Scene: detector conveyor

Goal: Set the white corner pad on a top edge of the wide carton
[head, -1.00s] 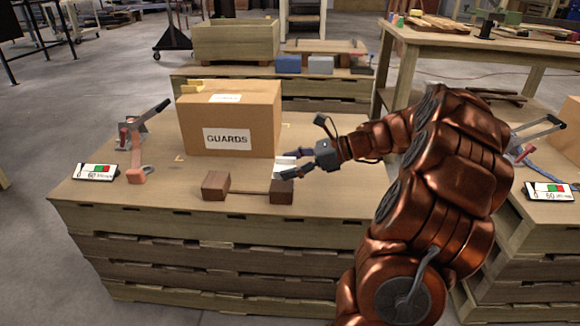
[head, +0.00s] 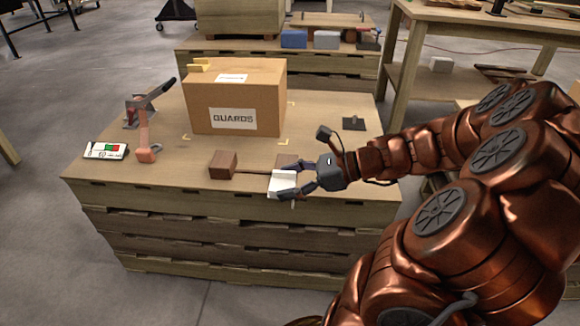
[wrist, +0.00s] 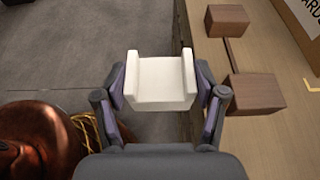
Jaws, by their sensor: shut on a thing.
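The white corner pad (head: 283,184) is a small channel-shaped piece. My gripper (head: 292,178) is shut on it near the front edge of the pallet table. In the wrist view the pad (wrist: 162,82) sits between the two fingers of my gripper (wrist: 162,92), with grey floor below it. The wide carton (head: 236,96) is a brown box marked "GUARDS", standing behind and to the left of my gripper. A yellow pad (head: 199,66) sits on its back left top edge. The carton's front top edge is bare.
Two brown blocks joined by a thin bar stand at the table's front; the left block (head: 223,164) is clear of my gripper. A strap tool (head: 146,120) and a label display (head: 105,151) stand at left. A dark plate (head: 353,123) lies right of the carton.

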